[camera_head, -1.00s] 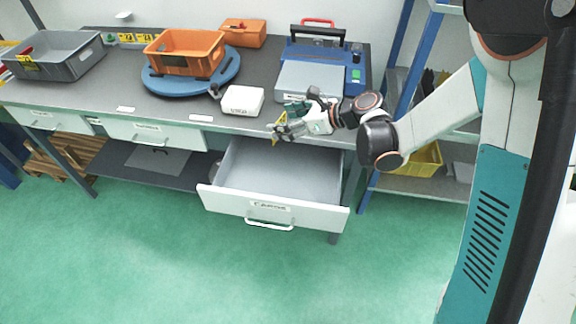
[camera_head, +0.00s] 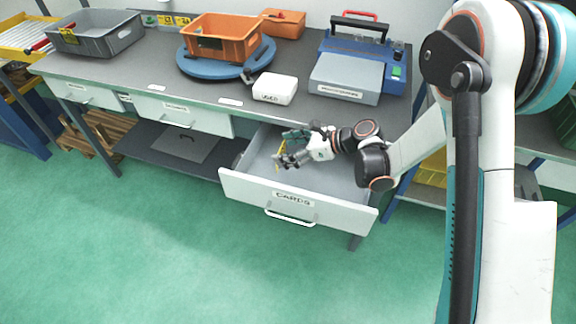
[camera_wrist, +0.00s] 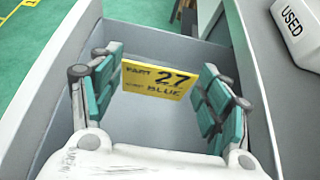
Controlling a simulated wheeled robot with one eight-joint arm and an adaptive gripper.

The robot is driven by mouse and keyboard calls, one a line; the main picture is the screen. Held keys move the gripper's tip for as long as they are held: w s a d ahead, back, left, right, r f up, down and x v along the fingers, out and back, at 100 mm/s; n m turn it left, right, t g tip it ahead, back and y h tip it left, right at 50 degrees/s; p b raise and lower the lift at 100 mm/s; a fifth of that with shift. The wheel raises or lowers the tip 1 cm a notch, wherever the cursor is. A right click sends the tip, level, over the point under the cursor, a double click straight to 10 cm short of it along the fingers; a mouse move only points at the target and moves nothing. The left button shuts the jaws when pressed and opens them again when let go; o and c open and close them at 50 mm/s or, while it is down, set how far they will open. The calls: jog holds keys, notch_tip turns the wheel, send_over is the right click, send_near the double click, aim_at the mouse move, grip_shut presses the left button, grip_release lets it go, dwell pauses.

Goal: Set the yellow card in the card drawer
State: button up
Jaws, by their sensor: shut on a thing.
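The yellow card (camera_wrist: 157,79) reads "PART 27" and "BLUE" in the wrist view. It stands between the teal finger pads of my gripper (camera_wrist: 160,95), which is shut on it. In the head view my gripper (camera_head: 284,156) is over the open card drawer (camera_head: 297,206), with the card (camera_head: 279,160) a thin yellow strip at its tip. The drawer front reads "CARDS". The grey drawer floor shows below the card in the wrist view; I cannot tell whether the card touches it.
A blue and grey machine (camera_head: 344,77) stands behind the drawer. An orange crate (camera_head: 221,42) rests on a blue turntable (camera_head: 202,69). The drawer looks otherwise empty.

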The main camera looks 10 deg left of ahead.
notch_tip(320, 180, down, 6)
jog(key=shift+r+b, duration=0.15)
jog(key=shift+b, duration=0.8)
jog(key=shift+r, duration=0.1)
jog(key=o, duration=0.8)
jog(key=shift+d+r, duration=0.1)
jog(key=shift+d, duration=0.1)
jog(key=p+v, duration=0.3)
jog(key=v, duration=0.8)
jog(key=shift+d+r+p, duration=0.2)
jog(key=shift+d+p, duration=0.05)
jog(key=shift+p, duration=0.15)
jog(key=shift+r, duration=0.1)
